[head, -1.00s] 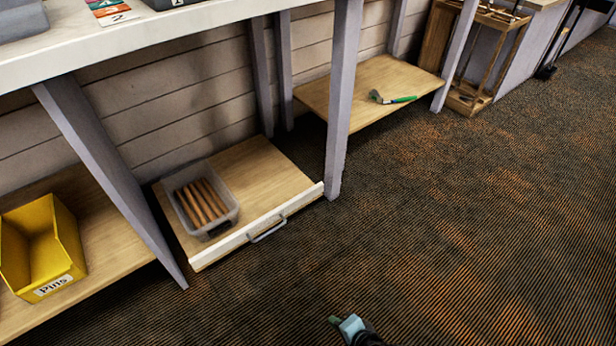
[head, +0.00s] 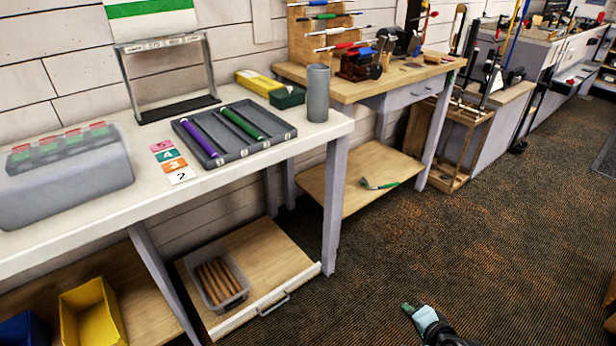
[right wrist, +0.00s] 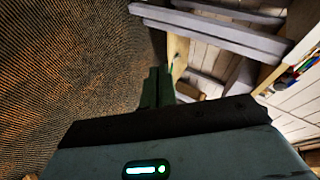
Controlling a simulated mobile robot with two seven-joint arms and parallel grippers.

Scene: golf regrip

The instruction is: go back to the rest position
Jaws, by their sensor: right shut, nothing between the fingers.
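My right gripper (head: 408,309) is low over the carpet in the head view, at the bottom right of centre. It is shut and empty, apart from the bench and the drawer. In the right wrist view its fingers (right wrist: 158,88) are together, with carpet on the left and bench legs beyond. My left gripper is in neither view.
A white workbench (head: 325,132) holds a tray (head: 285,127) with purple and green grips. Below, a pulled-out drawer (head: 265,255) carries a clear bin (head: 240,290) of brown sticks. The carpet (head: 480,240) at right is open.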

